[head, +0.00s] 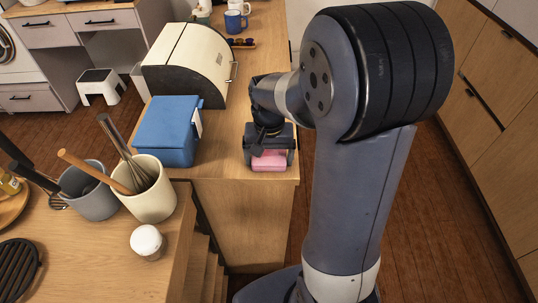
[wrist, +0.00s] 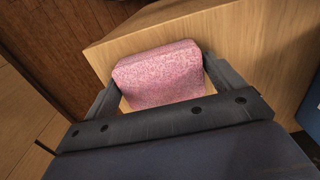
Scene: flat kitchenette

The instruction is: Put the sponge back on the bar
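The pink sponge (head: 269,161) is at the near right end of the wooden counter (head: 240,187). My gripper (head: 270,154) is low at that counter end, with the sponge between its fingers. In the wrist view, the sponge (wrist: 160,76) fills most of the space between the spread fingers of the gripper (wrist: 160,72). The fingertips are close to its left and right edges. Slivers of wood show at its lower corners. I cannot tell whether the fingers press on it, or whether it rests on the wood or hangs just above it. Nothing clearly identifies the bar.
A blue box (head: 168,132) stands left of my gripper, and a cream bread bin (head: 188,62) stands behind it. Mugs (head: 235,20) are farther back. A cream utensil pot (head: 150,200), a grey pot (head: 90,200) and a white shaker (head: 147,242) stand on the near left worktop.

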